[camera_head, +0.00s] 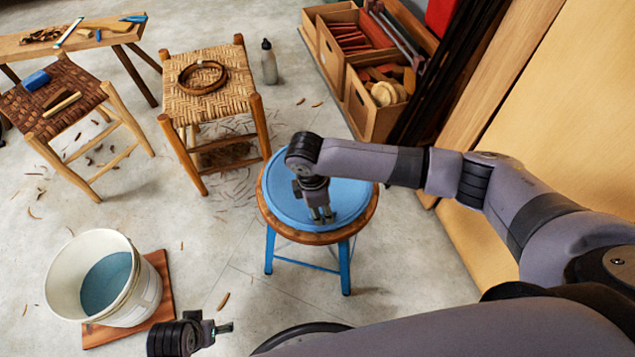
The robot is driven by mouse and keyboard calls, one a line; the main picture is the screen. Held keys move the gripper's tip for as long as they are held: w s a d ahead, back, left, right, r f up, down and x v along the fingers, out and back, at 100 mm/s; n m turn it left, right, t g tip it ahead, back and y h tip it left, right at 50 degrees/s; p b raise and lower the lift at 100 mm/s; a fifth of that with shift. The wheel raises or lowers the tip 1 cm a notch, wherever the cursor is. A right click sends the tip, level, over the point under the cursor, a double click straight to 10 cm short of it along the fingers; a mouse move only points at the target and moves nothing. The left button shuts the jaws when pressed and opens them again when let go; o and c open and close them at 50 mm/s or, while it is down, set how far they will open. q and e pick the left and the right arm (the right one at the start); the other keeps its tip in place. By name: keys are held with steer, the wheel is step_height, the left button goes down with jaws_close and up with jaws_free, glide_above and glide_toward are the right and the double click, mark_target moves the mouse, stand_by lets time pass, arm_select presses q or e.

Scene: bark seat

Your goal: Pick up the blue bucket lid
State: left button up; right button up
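The blue bucket lid (352,198) lies flat on the round wooden seat of a stool with blue legs, and it covers most of the seat. My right gripper (321,214) points down over the front middle of the lid, its fingertips at or just above the surface. The two fingers show close together; whether they pinch any part of the lid is hidden. My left gripper (225,328) is low in the picture, seen from the side, apart from the lid. Its finger opening does not show clearly.
A white bucket (147,292) with blue-grey contents stands on a wooden board (162,266) at lower left. Two woven stools (227,108) (80,92) and a bench (100,38) stand behind. Wooden crates (372,112) and leaning panels (560,130) line the right. A bottle (269,66) stands on the floor.

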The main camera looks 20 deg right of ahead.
steer(key=shift+f, duration=0.5)
steer(key=shift+c, duration=0.3)
jaws_close()
